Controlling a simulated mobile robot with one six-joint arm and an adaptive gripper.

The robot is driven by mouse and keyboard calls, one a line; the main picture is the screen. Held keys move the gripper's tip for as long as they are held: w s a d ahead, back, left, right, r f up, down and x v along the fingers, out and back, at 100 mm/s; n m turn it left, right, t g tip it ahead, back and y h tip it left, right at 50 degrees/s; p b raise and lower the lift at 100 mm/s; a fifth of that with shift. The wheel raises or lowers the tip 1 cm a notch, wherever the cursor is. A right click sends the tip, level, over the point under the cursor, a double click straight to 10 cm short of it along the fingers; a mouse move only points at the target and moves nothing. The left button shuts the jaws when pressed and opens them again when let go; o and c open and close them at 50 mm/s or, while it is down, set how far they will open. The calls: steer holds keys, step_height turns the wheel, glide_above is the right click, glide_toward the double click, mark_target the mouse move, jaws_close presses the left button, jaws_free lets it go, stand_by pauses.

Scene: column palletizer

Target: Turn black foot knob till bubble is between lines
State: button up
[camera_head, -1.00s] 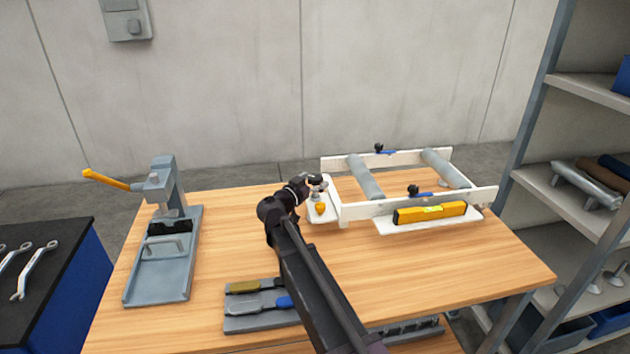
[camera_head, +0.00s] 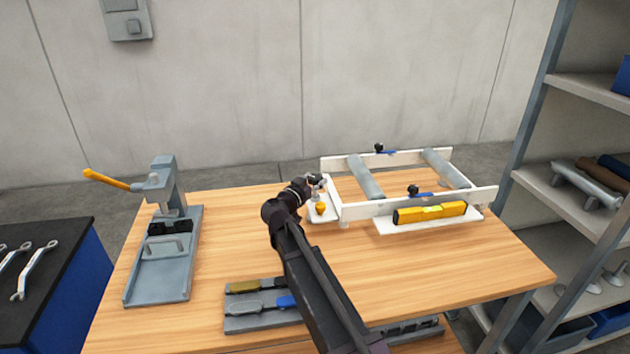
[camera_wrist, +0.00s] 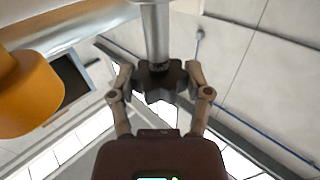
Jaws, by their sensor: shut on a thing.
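The black foot knob (camera_wrist: 160,80) sits on a grey metal stem in the wrist view, between the two fingers of my gripper (camera_wrist: 161,84), which are shut on it. In the head view my gripper (camera_head: 316,182) is at the left end of the white roller frame (camera_head: 370,208); the knob is too small to make out there. The yellow spirit level (camera_head: 430,212) lies on a white ledge along the frame's front side. Its vial shows as a small yellow-green patch, and the bubble's place between the lines cannot be read.
An orange knob (camera_head: 320,208) is close beside my gripper, and large at the left of the wrist view (camera_wrist: 28,92). A grey press (camera_head: 165,245) with an orange lever stands at the table's left. A grey tool tray (camera_head: 250,325) lies in front. The table's middle right is clear.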

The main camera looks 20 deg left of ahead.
steer(key=shift+n+y, duration=1.3)
steer(key=shift+y, duration=0.7)
steer(key=shift+w, duration=0.1)
steer(key=o, duration=1.2)
steer(key=shift+c, duration=0.2)
steer(key=s, duration=1.2)
steer(key=c, duration=0.4)
